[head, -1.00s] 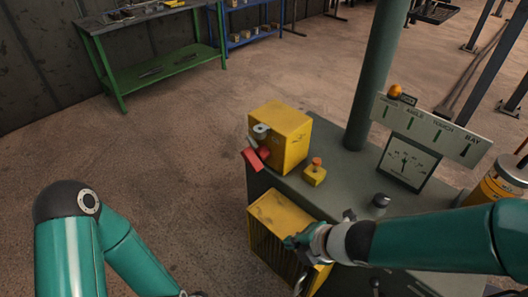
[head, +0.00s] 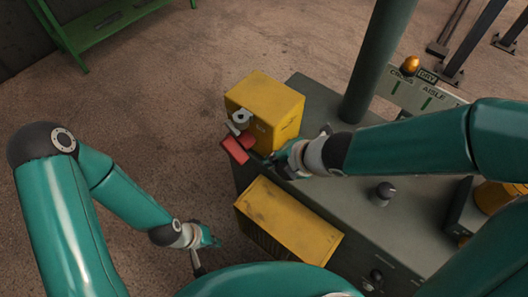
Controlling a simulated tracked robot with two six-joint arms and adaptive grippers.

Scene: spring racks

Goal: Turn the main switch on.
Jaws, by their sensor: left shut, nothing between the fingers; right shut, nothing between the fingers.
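The main switch is a yellow box (head: 266,108) on the far left corner of the grey console (head: 352,203). A grey round hub (head: 242,119) sits on its left face, with a red handle (head: 237,150) slanting down below it. My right gripper (head: 278,158) is shut and empty, just right of the red handle and in front of the box's lower part. I cannot tell whether it touches either. My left gripper (head: 214,241) is shut and empty, low over the floor, left of the console.
A lower yellow housing (head: 290,218) juts from the console's near side. A black knob (head: 383,193) stands on the console top. A green post (head: 378,72) and a labelled sign (head: 424,98) with an orange lamp (head: 410,65) stand behind.

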